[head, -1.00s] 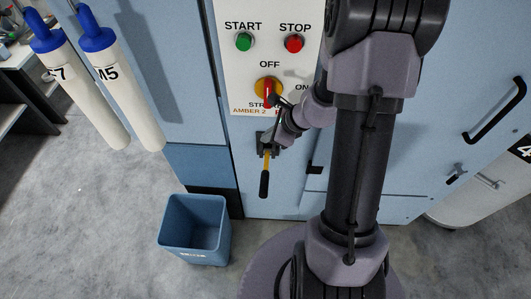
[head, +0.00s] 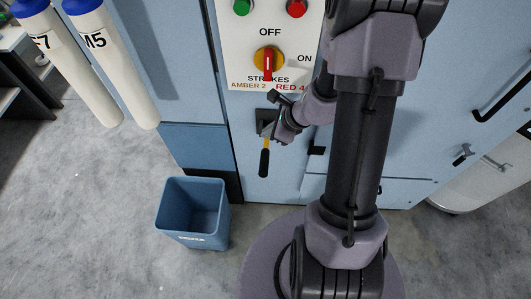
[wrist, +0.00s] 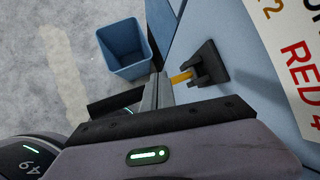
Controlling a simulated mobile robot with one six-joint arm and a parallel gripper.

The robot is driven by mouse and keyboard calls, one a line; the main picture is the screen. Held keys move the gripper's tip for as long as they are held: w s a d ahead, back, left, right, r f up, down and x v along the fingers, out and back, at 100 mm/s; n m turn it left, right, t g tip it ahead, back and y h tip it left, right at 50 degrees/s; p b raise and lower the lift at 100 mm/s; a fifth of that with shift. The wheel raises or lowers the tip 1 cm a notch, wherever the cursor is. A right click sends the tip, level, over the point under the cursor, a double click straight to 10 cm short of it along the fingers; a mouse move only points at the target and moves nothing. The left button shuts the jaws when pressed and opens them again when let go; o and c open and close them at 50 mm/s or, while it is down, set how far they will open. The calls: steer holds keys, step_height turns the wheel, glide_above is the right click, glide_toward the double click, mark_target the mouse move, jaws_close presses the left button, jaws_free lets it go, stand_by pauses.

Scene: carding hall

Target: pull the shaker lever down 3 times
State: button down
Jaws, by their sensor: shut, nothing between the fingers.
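The shaker lever (head: 264,162) has a yellow shaft and a black handle, and hangs downward from a dark bracket on the pale blue machine front. In the wrist view its yellow shaft (wrist: 181,77) runs out of the black bracket (wrist: 209,65), and the black handle lies beyond my fingers. My gripper (head: 270,138) is at the lever's upper part, just below the bracket. In the wrist view the gripper (wrist: 160,92) is shut with nothing between its fingers, and its fingers cross in front of the shaft. Whether they touch it cannot be told.
Above the lever, a white panel (head: 240,60) carries a red and yellow switch (head: 269,62) and the words AMBER 2 and RED 4. A blue bin (head: 192,212) stands on the floor below left. White tubes with blue caps (head: 122,70) are at upper left.

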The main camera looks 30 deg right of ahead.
mark_target(265, 151)
steer(key=shift+s+a+f+b, duration=0.1)
steer(key=shift+s+f+b, duration=0.05)
steer(key=shift+f+b, duration=0.35)
steer(key=shift+s+a+f+b, duration=0.1)
steer(key=shift+s+f+b, duration=0.05)
steer(key=shift+f+b, duration=0.25)
steer(key=shift+f, duration=0.1)
stand_by(1.3)
steer(key=shift+s+a+f+b, duration=0.1)
steer(key=shift+f+b, duration=0.25)
steer(key=shift+b, duration=0.25)
